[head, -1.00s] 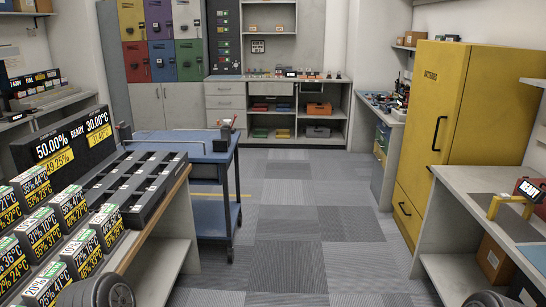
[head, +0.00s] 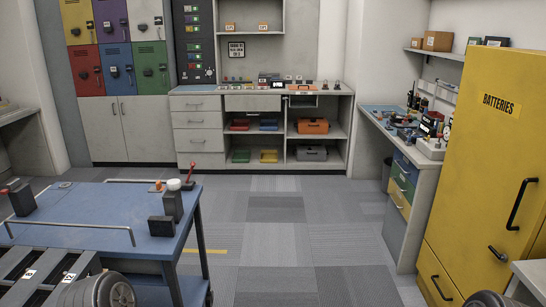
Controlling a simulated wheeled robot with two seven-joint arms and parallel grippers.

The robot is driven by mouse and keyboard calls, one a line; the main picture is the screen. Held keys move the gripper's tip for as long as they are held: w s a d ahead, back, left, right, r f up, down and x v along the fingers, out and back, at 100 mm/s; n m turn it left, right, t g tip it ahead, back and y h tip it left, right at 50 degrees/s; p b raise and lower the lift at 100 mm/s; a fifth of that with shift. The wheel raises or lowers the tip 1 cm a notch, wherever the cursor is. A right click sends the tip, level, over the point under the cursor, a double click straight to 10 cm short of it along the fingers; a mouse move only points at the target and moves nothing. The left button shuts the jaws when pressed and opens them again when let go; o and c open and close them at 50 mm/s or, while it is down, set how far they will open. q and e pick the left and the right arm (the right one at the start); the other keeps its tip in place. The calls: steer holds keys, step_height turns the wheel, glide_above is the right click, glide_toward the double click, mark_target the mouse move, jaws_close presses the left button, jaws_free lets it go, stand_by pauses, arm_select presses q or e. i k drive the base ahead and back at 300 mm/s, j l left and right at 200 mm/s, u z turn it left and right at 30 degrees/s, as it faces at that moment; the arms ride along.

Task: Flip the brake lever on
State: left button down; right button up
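A blue cart (head: 95,207) stands at the lower left in the head view. Near its right end, a short red-tipped lever (head: 190,172) stands tilted up. Beside it is a dark post with a white cap (head: 173,185). A black block (head: 162,226) sits on the cart top just in front of them. Another black block (head: 21,198) with a small red piece stands at the cart's left end. No label tells which is the brake lever, and its on or off position is unclear. Neither gripper is in view; only rounded dark parts of my arms show at the bottom edge.
Grey carpet floor (head: 280,240) is open right of the cart. A yellow batteries cabinet (head: 490,170) stands at right. A workbench (head: 408,150) with tools lies behind it. Drawers and shelves (head: 260,130) line the back wall. A slotted dark rack (head: 35,275) is at the lower left.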

mark_target(193, 164)
steer(key=i+l, duration=0.15)
steer(key=i, duration=0.35)
steer(key=i+l, duration=0.1)
steer(key=i, duration=0.45)
steer(key=i+l, duration=0.15)
steer(key=i, duration=0.35)
steer(key=i+l+u, duration=0.1)
steer(key=i, duration=0.45)
